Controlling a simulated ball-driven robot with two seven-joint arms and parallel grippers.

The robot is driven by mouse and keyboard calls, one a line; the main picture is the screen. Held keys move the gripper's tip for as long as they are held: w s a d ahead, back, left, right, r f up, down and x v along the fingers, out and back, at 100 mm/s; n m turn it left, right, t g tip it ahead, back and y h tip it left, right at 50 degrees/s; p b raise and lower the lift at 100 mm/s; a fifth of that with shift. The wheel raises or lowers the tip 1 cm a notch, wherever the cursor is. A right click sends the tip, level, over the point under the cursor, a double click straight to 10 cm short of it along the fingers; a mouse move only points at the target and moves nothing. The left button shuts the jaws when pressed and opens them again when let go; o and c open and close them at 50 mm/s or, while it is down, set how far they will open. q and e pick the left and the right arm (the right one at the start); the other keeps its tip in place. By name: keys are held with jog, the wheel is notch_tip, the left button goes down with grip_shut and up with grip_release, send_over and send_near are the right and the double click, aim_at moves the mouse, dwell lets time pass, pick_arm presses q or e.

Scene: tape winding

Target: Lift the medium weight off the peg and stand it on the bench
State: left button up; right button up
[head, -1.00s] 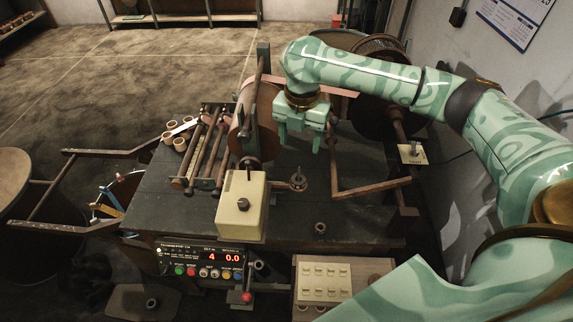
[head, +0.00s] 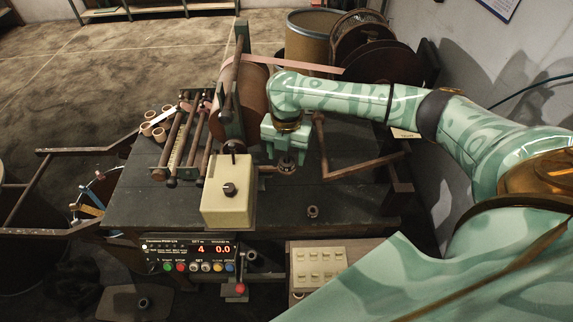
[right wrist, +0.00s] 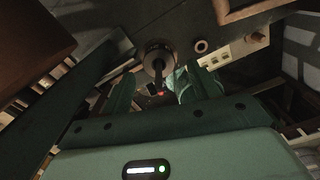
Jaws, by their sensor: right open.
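A dark round weight (head: 287,169), which I take as the medium weight, sits on the peg at the end of a short arm beside the cream box. In the right wrist view the weight (right wrist: 158,60) shows as a dark ring with a peg up its middle. My right gripper (head: 286,157) is open just above it and partly covers it. In the right wrist view its fingers (right wrist: 160,78) stand apart, one on either side of the peg line. I cannot tell if they touch the weight. My left gripper is not in view.
A smaller weight (head: 312,212) stands on the dark bench (head: 350,208); it also shows in the right wrist view (right wrist: 201,46). The cream box (head: 228,205) is close on the left. A rusty bar frame (head: 325,150) is close on the right. The bench's front right is mostly clear.

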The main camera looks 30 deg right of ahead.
notch_tip(320, 180, down, 3)
jog(key=shift+r, duration=0.2)
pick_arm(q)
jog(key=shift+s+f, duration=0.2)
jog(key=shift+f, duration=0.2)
pick_arm(e)
jog(key=shift+r, duration=0.1)
